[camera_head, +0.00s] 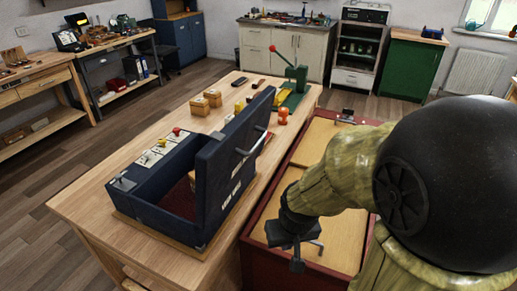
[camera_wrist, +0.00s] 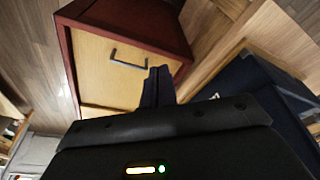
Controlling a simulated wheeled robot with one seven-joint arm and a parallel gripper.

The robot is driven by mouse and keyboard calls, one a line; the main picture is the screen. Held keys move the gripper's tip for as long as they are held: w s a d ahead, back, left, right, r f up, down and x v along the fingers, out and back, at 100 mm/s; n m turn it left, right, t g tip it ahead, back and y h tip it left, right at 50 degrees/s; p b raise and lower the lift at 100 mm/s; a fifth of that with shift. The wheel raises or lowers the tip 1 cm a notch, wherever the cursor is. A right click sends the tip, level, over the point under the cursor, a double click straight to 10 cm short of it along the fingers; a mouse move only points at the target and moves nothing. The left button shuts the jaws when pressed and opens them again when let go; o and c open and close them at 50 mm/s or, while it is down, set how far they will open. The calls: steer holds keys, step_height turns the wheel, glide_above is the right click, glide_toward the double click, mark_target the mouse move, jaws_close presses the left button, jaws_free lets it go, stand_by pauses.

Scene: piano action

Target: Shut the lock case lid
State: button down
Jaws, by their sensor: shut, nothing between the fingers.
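The lock case (camera_head: 133,198) is a dark blue box on the wooden workbench, with a red-lined inside partly hidden. Its lid (camera_head: 232,165) stands open, roughly upright along the right side, with a pale bar handle (camera_head: 252,144) on its outer face. My gripper (camera_head: 297,264) is to the right of the lid, apart from it, low over the red cabinet. In the wrist view my gripper's fingers (camera_wrist: 158,80) are together and empty. A dark blue part, apparently the lock case (camera_wrist: 245,85), shows at right there.
The red cabinet (camera_head: 243,259) with pale wood panels stands close along the bench's right side; its handled front shows in the wrist view (camera_wrist: 105,75). A green press (camera_head: 298,78), small wooden blocks (camera_head: 199,106) and an orange item (camera_head: 283,116) stand behind the case. The bench's left strip is clear.

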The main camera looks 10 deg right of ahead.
stand_by(0.3)
steer(key=w+d+r+m+t+y+p, duration=0.4)
steer(key=w+d+r+m+y+p, duration=0.1)
steer(key=m, duration=0.7)
steer(key=w+d+r+m+t+y+p, duration=0.4)
steer(key=w+d+r+m+y+p, duration=0.2)
steer(key=m, duration=0.7)
step_height(320, 180, up, 2)
steer(key=w+y+p, duration=0.1)
steer(key=y+p, duration=0.2)
steer(key=shift+w+d+r, duration=0.2)
steer(key=shift+d, duration=0.1)
steer(key=shift+a, duration=0.1)
